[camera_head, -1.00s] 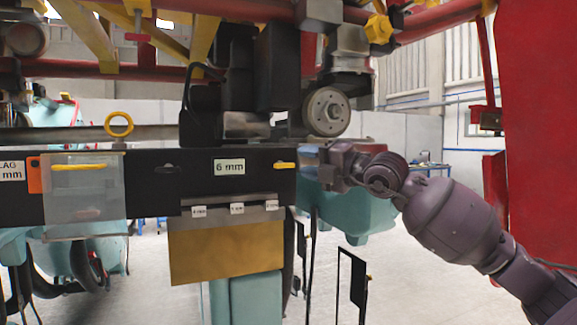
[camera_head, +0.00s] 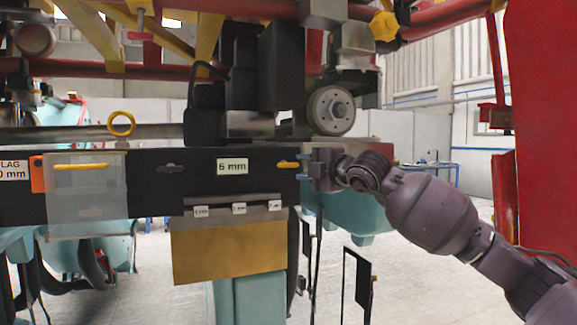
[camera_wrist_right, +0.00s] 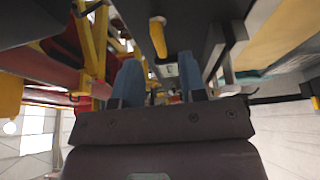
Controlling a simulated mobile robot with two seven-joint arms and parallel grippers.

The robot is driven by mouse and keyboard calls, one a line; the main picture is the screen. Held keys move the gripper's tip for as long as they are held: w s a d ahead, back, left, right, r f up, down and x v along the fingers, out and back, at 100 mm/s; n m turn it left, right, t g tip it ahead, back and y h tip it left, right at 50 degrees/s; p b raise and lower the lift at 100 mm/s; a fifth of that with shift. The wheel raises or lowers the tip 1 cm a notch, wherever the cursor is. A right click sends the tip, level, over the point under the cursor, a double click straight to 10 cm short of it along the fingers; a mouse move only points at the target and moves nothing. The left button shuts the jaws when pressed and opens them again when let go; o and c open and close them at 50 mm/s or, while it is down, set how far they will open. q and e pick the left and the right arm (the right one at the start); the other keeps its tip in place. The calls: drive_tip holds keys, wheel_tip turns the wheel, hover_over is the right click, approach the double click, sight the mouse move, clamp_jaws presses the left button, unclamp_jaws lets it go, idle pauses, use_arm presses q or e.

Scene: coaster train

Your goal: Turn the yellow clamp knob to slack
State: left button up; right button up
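A yellow bar-shaped knob (camera_head: 288,164) sits at the right end of the black beam, just right of the "6 mm" label; I take it as the clamp knob. My right gripper (camera_head: 304,165) is just right of it, pointing left at it. In the right wrist view the two blue fingers of my right gripper (camera_wrist_right: 160,85) are apart, with nothing seen between them. The yellow knob (camera_wrist_right: 157,38) shows ahead of the gap between the fingertips; I cannot tell whether they touch it. My left gripper is not in view.
The black beam (camera_head: 200,168) also carries a clear plate (camera_head: 88,200) over another yellow bar at the left. A tan panel (camera_head: 230,252) hangs below. A wheel (camera_head: 330,110) is above the gripper. A yellow lobed knob (camera_head: 384,26) is higher up, and a red post (camera_head: 545,130) stands right.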

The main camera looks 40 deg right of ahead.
sight(291, 165)
drive_tip(key=shift+w+a, duration=0.15)
drive_tip(key=shift+w, duration=0.85)
drive_tip(key=shift+w+a, duration=0.2)
drive_tip(key=shift+w, duration=0.75)
drive_tip(key=shift+w+a, duration=0.15)
drive_tip(key=shift+w, duration=0.85)
clamp_jaws()
